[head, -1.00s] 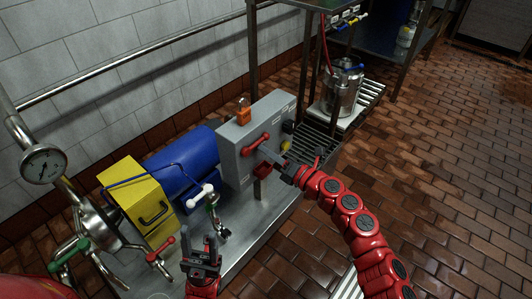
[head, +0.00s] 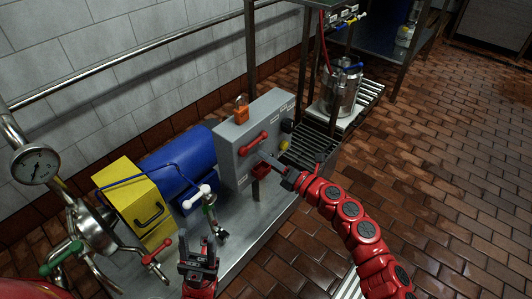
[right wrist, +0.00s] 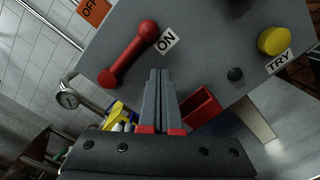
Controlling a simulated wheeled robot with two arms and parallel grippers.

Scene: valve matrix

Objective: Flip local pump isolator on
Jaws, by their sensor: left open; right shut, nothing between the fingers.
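The isolator is a red bar handle with rounded ends (head: 253,145) on the front of a grey box (head: 230,168). In the right wrist view the handle (right wrist: 128,55) lies slanted, one end beside a white ON label (right wrist: 166,41). My left gripper (head: 198,252) is open, below and left of the box.
A yellow box (head: 133,195), blue cylinder (head: 180,165) and white-handled valve (head: 207,190) stand left. Brick floor is clear at right.

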